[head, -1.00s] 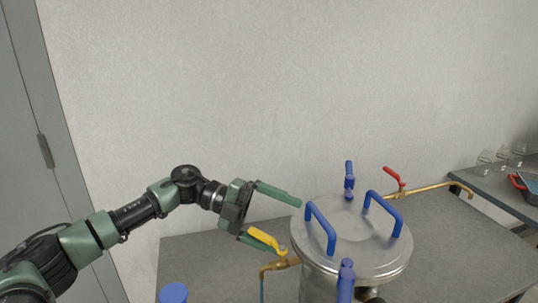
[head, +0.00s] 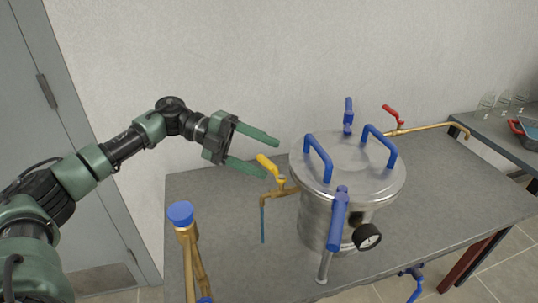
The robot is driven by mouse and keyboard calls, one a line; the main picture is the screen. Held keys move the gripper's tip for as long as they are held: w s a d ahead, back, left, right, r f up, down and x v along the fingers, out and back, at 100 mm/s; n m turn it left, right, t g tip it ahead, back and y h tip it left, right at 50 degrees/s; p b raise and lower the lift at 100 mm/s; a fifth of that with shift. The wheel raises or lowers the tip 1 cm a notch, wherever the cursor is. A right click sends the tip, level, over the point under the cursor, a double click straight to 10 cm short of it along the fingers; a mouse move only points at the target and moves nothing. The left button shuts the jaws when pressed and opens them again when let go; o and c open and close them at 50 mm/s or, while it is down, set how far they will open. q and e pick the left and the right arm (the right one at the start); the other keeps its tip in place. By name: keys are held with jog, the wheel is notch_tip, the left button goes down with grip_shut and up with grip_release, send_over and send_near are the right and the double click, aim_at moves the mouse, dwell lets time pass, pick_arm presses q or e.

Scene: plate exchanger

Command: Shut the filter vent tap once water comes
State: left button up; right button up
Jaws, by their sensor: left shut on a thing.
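The yellow-handled tap (head: 268,165) sits on a brass pipe (head: 281,192) at the left side of the steel filter vessel (head: 325,215). A thin blue stream (head: 262,222), seemingly water, runs straight down from its spout. My left gripper (head: 273,158) is at the yellow handle from the left, shut on it. Its two green fingers still look apart in the picture, and the lower one overlaps the handle, so the contact itself is hard to see. My right gripper is not in view.
The vessel lid has blue handles (head: 319,158) and blue clamps (head: 338,215). A pressure gauge (head: 367,236) is on its front. A red-handled tap (head: 393,115) is behind right. A blue-capped brass pipe (head: 181,214) stands at left. The grey table (head: 440,205) is bare at right.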

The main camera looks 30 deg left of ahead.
pick_arm(q)
jog(key=v, duration=0.3)
jog(key=f+v, duration=0.1)
jog(key=v, duration=0.1)
jog(key=shift+s+a+b, duration=0.1)
jog(key=shift+b, duration=0.3)
